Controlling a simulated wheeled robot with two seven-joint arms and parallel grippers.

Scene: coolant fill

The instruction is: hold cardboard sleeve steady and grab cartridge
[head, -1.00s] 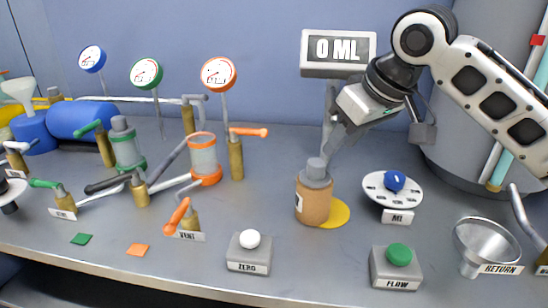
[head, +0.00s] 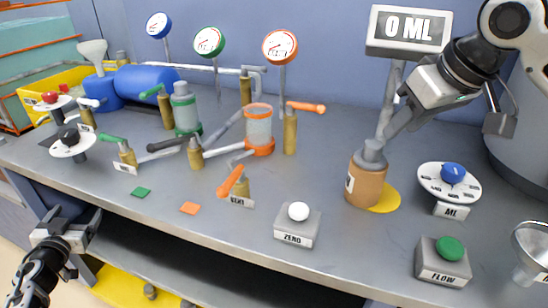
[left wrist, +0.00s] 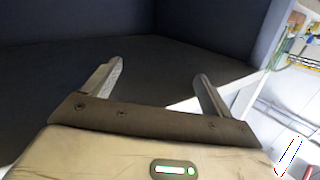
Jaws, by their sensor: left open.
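The brown cardboard sleeve (head: 367,185) stands upright on the bench in the head view, at the edge of a yellow disc. The grey top of the cartridge (head: 371,154) sticks up out of the sleeve. My right gripper (head: 384,139) reaches down from the upper right, its fingertips at the cartridge top. Whether the fingers are closed on it cannot be made out. My left gripper (head: 68,226) is open and empty, low at the left, in front of the bench edge and far from the sleeve. Its two spread fingers show in the left wrist view (left wrist: 158,85).
A white-knob ZERO box (head: 296,228) stands in front of the sleeve, and a green-knob FLOW box (head: 442,262) to its right. A blue-knob ML dial (head: 450,184) is beside it. Valves, pipes and gauges crowd the left and middle. A 0 ML display (head: 409,30) stands behind.

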